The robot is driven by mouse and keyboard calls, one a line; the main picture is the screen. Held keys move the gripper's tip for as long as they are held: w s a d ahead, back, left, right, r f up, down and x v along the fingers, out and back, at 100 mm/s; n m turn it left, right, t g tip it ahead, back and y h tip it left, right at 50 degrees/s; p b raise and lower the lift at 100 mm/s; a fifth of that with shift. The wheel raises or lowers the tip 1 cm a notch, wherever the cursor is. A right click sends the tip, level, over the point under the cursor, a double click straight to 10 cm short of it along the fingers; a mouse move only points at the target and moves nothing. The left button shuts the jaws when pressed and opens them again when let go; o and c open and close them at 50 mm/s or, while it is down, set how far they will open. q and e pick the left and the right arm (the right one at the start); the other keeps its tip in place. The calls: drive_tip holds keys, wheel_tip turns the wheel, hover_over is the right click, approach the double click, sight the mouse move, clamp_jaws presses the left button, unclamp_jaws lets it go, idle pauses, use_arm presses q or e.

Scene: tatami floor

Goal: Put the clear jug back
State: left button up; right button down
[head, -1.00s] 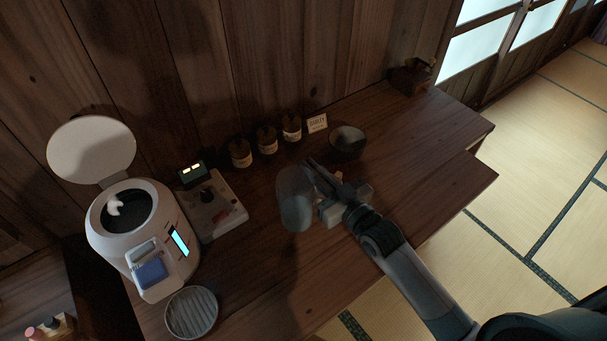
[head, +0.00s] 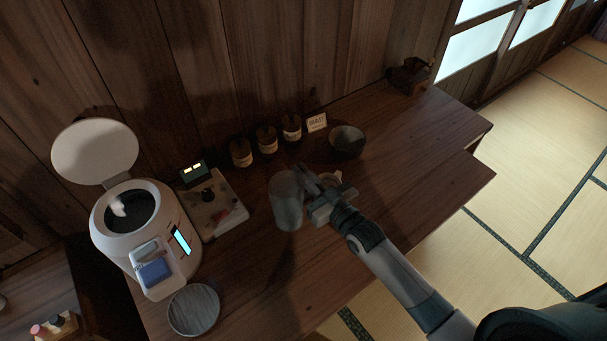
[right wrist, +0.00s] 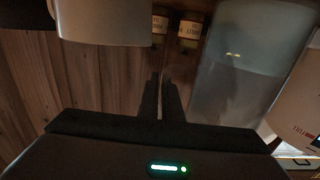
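The clear jug (head: 287,202) is a greyish see-through cylinder over the middle of the wooden counter. It stands roughly upright, and I cannot tell whether its base touches the wood. My right gripper (head: 314,188) is at its right side, with its fingers nearly together on what looks like the jug's thin handle. In the right wrist view, the jug (right wrist: 238,75) fills the right side beside the dark fingers (right wrist: 162,98). My left gripper is not in view.
A white cooker-like machine (head: 118,232) with an open lid stands left, beside a flat scale-like device (head: 216,213) and a round ridged tray (head: 194,310). Several jars (head: 267,141) and a dark bowl (head: 347,142) line the back. A pale cup (head: 335,178) is partly behind my gripper.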

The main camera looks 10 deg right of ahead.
drive_tip(key=shift+f, duration=0.75)
drive_tip(key=c, duration=1.9)
unclamp_jaws()
drive_tip(key=shift+c, duration=0.2)
drive_tip(key=b+v, duration=0.3)
drive_tip(key=v, duration=0.9)
